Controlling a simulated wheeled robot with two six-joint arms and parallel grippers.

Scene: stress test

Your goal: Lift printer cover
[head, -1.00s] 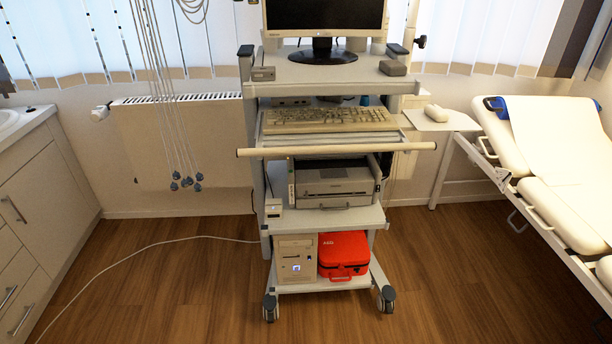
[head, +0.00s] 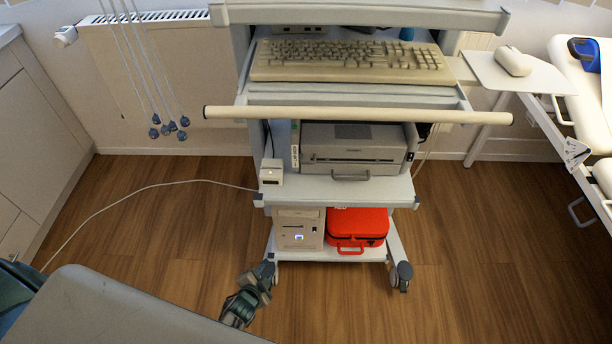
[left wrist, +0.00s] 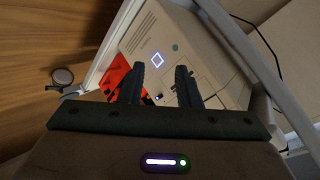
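The grey printer (head: 352,148) sits on the middle shelf of the cart, under the keyboard shelf. Its front shows a cover with a handle (head: 350,177) low at the centre, and the cover looks shut. My left gripper (head: 262,278) is low at the front left of the cart, below the printer and apart from it. In the left wrist view its two dark fingers (left wrist: 161,80) stand apart with nothing between them, pointing at the beige computer box (left wrist: 158,45). The printer is not seen in the left wrist view. My right gripper is in neither view.
A wooden bar (head: 357,115) crosses in front of the cart above the printer. A keyboard (head: 352,62) lies above it. A red case (head: 357,226) stands on the bottom shelf. A white cable (head: 130,204) runs along the floor at left. An examination couch (head: 590,105) stands at right.

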